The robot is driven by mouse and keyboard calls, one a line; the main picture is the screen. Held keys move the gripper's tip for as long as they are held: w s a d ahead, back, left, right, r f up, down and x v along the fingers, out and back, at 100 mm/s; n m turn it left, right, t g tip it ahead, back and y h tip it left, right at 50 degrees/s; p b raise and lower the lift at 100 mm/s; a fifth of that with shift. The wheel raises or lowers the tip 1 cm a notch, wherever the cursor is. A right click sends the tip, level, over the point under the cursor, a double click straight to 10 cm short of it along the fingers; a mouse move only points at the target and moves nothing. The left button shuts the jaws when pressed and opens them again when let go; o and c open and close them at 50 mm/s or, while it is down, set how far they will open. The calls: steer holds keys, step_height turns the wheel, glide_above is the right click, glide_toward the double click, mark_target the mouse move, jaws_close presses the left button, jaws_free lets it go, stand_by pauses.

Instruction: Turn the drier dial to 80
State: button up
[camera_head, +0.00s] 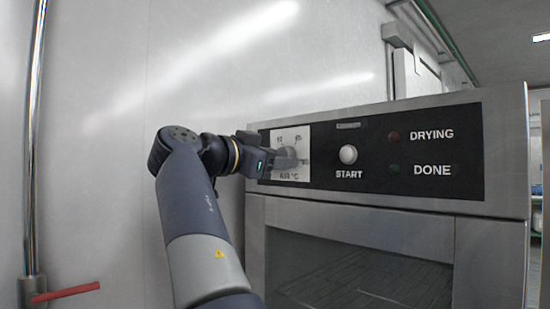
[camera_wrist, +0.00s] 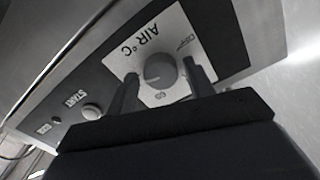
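The drier (camera_head: 385,180) is a steel oven-like box with a black control panel. Its dial sits on a white plate (camera_head: 302,143) marked "AIR °C" at the panel's left end; in the head view my gripper (camera_head: 284,158) largely hides the dial. In the wrist view the round grey dial (camera_wrist: 160,70) shows between the two fingertips of my gripper (camera_wrist: 161,84). My gripper is open, with one finger on each side of the dial in the picture. I cannot tell whether either finger touches it. The pointer and the setting are not readable.
A white START button (camera_head: 348,154) is right of the dial, with DRYING (camera_head: 393,136) and DONE (camera_head: 394,169) lamps further right. A windowed door (camera_head: 355,272) is below. A steel pipe with a red handle (camera_head: 66,292) stands at the left, before a bare wall.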

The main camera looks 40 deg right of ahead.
steer(key=shift+o, duration=0.8)
steer(key=a, duration=1)
steer(key=shift+s+a, duration=0.4)
steer(key=shift+s, duration=0.05)
steer(key=shift+d, duration=0.1)
steer(key=d, duration=1)
steer(key=shift+w+d, duration=0.3)
steer(key=shift+w, duration=0.15)
